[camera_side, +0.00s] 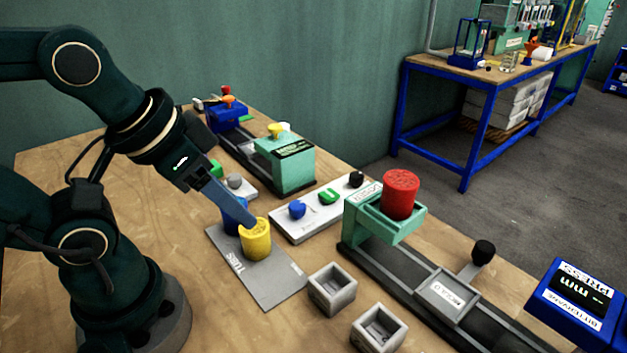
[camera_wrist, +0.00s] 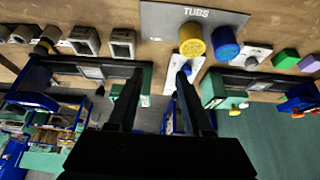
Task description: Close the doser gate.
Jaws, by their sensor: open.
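The doser is a mint-green stand (camera_side: 385,218) with a red tub (camera_side: 401,190) on top, above a dark rail. A black knob on a grey plate (camera_side: 484,250) sticks up beside the rail. Another black knob (camera_side: 356,179) sits behind the stand; which part is the gate I cannot tell. In the wrist view, the green doser body (camera_wrist: 146,100) is partly hidden behind a finger. My gripper (camera_side: 247,217) is open and points down over the tubs mat, close to the yellow tub (camera_side: 255,240). The wrist view shows its fingers (camera_wrist: 158,80) apart with nothing held.
A blue tub (camera_side: 234,216) stands beside the yellow one on the grey mat (camera_side: 272,290). A white button panel (camera_side: 318,212) lies between mat and doser. Two grey square boxes (camera_side: 332,288) stand at the front. A blue press unit (camera_side: 575,300) is at right.

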